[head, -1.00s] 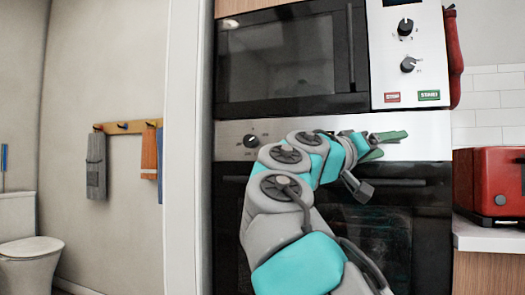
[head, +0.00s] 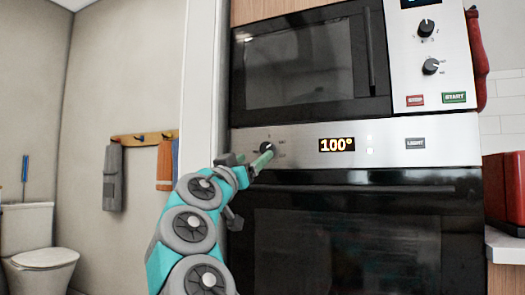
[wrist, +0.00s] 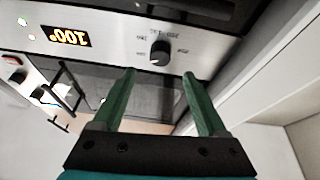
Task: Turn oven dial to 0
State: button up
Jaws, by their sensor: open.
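The oven dial (wrist: 160,52) is a dark round knob on the oven's silver panel. In the wrist view it stands just beyond and between my open fingertips, with a gap in the picture. In the head view the dial (head: 267,149) is partly hidden by my gripper (head: 250,160), which is at the left part of the panel. My gripper's two green fingers also show in the wrist view (wrist: 160,75), spread apart and empty. The oven display (head: 337,145) reads 100° and shows upside down in the wrist view (wrist: 66,36).
A microwave (head: 305,62) with its own dials sits above the oven panel. The oven door handle (head: 350,188) runs below it. A white wall edge (head: 205,90) stands close to the left. A red toaster (head: 503,190) is on the counter at right.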

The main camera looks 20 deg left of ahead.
aim_at(265, 148)
jog(key=p+x, duration=0.2)
jog(key=x, duration=0.4)
jog(key=shift+w+r, duration=0.1)
jog(key=shift+w, duration=0.25)
grip_shut()
dwell(0.3)
